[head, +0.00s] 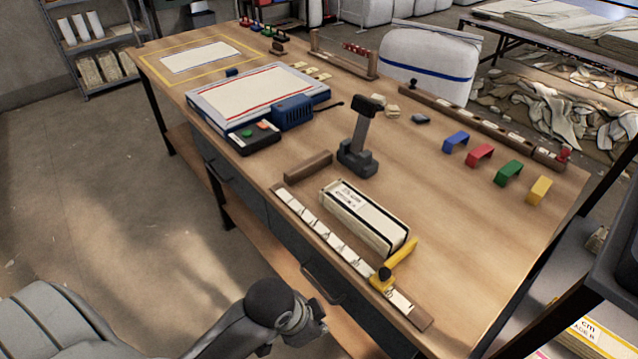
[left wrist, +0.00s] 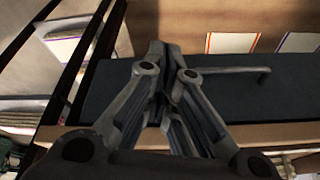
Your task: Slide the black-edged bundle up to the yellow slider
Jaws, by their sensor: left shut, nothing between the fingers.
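The black-edged bundle (head: 362,217) is a long cream block with black edges and a printed label at its far-left end. It lies on the wooden table beside a ruler board with white markings (head: 318,229). The yellow slider (head: 393,268) sits on the board near its front-right end, its arm reaching across the bundle's near end. Bundle and slider look very close; I cannot tell if they touch. My left gripper (head: 322,314) is off the table's front edge, apart from both. In the left wrist view the gripper (left wrist: 166,50) is shut and empty. My right gripper is not in view.
A wooden block (head: 308,165) stands beyond the bundle's far end. A dark upright tool (head: 362,140) stands behind it. Blue, red, green and yellow brackets (head: 480,154) line the right. A dark drawer front with a handle (left wrist: 235,70) fills the left wrist view. Table right of the bundle is clear.

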